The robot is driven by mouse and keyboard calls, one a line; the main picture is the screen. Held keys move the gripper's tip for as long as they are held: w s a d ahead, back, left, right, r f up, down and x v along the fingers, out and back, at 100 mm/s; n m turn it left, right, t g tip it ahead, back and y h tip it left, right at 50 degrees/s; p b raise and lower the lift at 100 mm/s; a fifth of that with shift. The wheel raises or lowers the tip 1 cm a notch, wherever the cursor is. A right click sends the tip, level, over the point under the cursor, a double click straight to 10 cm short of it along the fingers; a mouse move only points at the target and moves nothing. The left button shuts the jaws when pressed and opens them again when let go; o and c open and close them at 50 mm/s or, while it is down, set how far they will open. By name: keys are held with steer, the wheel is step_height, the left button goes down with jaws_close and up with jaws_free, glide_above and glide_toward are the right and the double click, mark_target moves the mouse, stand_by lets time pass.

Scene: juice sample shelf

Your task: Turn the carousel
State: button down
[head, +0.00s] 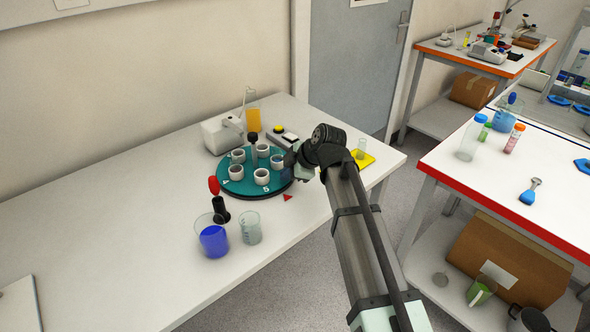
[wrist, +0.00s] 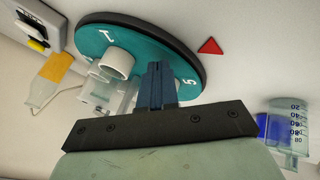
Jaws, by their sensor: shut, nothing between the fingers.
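The carousel (head: 240,187) is a round teal disc with a dark rim on the white table, carrying several white cups and white labels. In the wrist view the carousel (wrist: 145,45) fills the upper middle, with the markings "1" and "5" readable and a white cup (wrist: 117,62) on it. My gripper (head: 289,172) is at the carousel's right edge in the head view. In the wrist view its dark blue fingers (wrist: 157,72) are together and empty, overlapping the disc between the cup and the "5". I cannot tell whether they touch the disc.
A red triangle (head: 287,197) lies on the table beside the rim. A black-and-red item (head: 220,208), a blue-filled beaker (head: 213,240) and a clear beaker (head: 250,228) stand in front.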

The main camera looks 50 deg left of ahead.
mark_target(280, 170)
steer(key=shift+w+a, duration=0.35)
steer(key=shift+a, duration=0.35)
steer(key=shift+w+a, duration=0.35)
steer(key=shift+a, duration=0.35)
steer(key=shift+w+a+n+g, duration=0.2)
steer(key=shift+w+n+g, duration=0.1)
steer(key=shift+w+n, duration=0.2)
